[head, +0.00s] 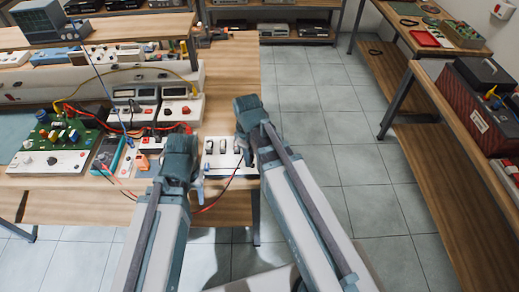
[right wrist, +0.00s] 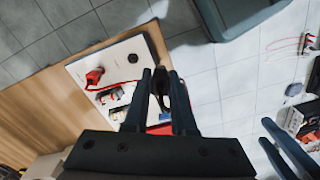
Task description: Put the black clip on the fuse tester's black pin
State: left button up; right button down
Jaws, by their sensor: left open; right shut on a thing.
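The fuse tester (head: 216,171) is a white box at the right end of the bench; its white top (right wrist: 85,70) fills the middle left of the right wrist view. The black pin (right wrist: 132,58) is a dark round knob near one corner of that top. My right gripper (right wrist: 160,78) is shut on the black clip (right wrist: 172,82), which is partly hidden between the fingers, beside the tester's edge and apart from the pin. In the head view the right gripper (head: 243,150) is at the tester's right side. My left gripper (head: 196,188) is open and empty, left of the tester.
A red clip (right wrist: 95,77) with a red lead sits on the tester near some fuse holders (right wrist: 112,95). Left of the tester are a green circuit board (head: 62,130), meters (head: 140,98) and loose leads. Tiled floor (head: 320,120) lies open to the right.

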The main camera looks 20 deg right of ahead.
jog(key=shift+m, duration=0.5)
jog(key=w, duration=0.1)
jog(key=w+d+f, duration=0.1)
jog(key=w, duration=0.1)
jog(key=w+d, duration=0.1)
jog(key=w, duration=0.1)
jog(key=shift+w+d+f+b, duration=0.1)
jog(key=shift+d+f+b, duration=0.1)
jog(key=shift+b, duration=0.2)
jog(key=shift+a+f, duration=0.1)
notch_tip(320, 180, down, 6)
jog(key=b, duration=0.6)
jog(key=shift+f+b, duration=0.65)
jog(key=shift+b, duration=0.1)
dwell(0.8)
jog(key=c, duration=0.7)
grip_release()
jog(key=shift+o, duration=0.2)
jog(key=shift+r, duration=0.2)
